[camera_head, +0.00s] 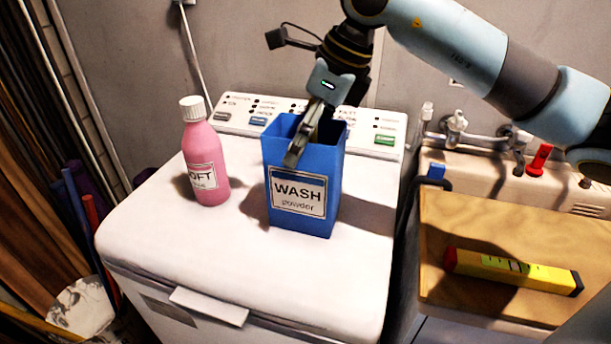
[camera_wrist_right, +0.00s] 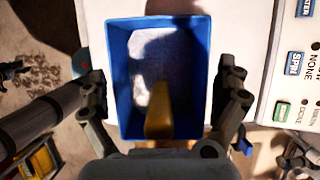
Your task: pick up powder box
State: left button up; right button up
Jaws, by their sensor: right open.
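The powder box (camera_head: 304,221) is a blue open-topped box with a "WASH powder" label, upright on the white washing machine lid. In the right wrist view I look down into the box (camera_wrist_right: 203,60); pale powder and a yellow-brown piece (camera_wrist_right: 160,115) show inside. My right gripper (camera_head: 303,140) is at the top of the box, one finger in front of its upper front. In the right wrist view the open fingers (camera_wrist_right: 165,88) lie on either side of the box. I cannot tell whether they touch it. My left gripper is out of view.
A pink softener bottle (camera_head: 208,165) stands left of the box on the washing machine (camera_head: 150,240). The control panel (camera_head: 385,140) is behind. A yellow level (camera_head: 515,271) lies on a wooden board (camera_head: 450,230) at right. The front of the lid is clear.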

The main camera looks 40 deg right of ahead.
jog(key=shift+f+b, duration=0.15)
jog(key=shift+b, duration=0.2)
jog(key=shift+c, duration=0.4)
jog(key=c, duration=1.4)
jog(key=shift+c, duration=0.2)
